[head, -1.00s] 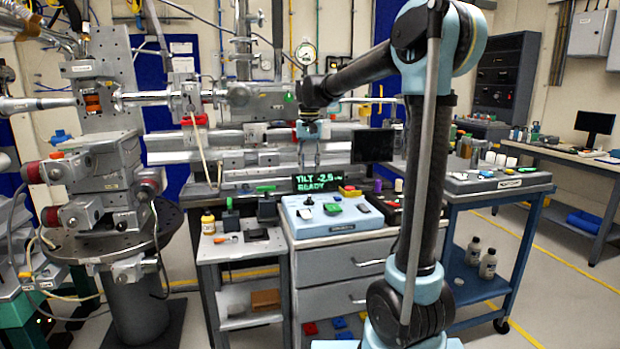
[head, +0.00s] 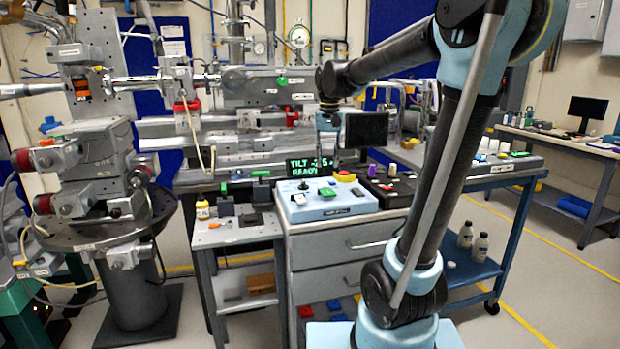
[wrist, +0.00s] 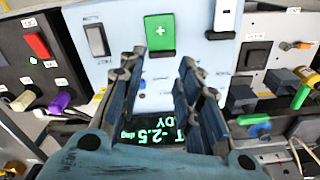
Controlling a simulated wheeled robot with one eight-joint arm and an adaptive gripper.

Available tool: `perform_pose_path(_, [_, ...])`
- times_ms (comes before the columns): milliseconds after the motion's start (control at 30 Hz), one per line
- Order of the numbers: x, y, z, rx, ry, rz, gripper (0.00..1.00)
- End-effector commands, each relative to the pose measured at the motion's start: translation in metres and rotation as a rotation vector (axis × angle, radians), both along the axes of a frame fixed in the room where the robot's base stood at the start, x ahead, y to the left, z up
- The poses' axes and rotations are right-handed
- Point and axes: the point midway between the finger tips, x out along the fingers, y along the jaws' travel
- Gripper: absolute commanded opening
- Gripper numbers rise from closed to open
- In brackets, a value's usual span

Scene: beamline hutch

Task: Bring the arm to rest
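My gripper (head: 325,148) hangs from my bent arm, in front of the beamline rail and close to the display behind the control box. In the wrist view my gripper (wrist: 160,68) has its two fingers apart with nothing between them. The pale blue control box (head: 335,210) stands on the grey drawer cabinet. In the wrist view its green button with a white cross (wrist: 160,35) lies beyond the fingertips. The black display (head: 302,167) shows green text, and in the wrist view (wrist: 140,130) it reads about -2.5 deg, partly hidden by my fingers.
A dark monitor (head: 366,130) stands just right of my gripper. The sample stage (head: 100,190) and round plate are at left. A blue cart (head: 500,210) with bottles stands at right. Open floor (head: 560,290) lies at the right front.

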Motion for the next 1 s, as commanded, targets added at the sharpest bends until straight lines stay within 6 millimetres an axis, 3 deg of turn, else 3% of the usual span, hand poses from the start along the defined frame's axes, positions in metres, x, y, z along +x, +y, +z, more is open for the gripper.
perform_pose_path(200, [-0.056, -0.042, -0.026, 0.003, -0.029, 0.010, 0.32])
perform_pose_path(500, [-0.128, -0.086, -0.075, 0.001, -0.073, 0.028, 0.32])
perform_pose_path(800, [-0.197, -0.116, -0.140, -0.008, -0.113, 0.046, 0.32])
perform_pose_path(1000, [-0.231, -0.128, -0.182, -0.017, -0.138, 0.058, 0.32])
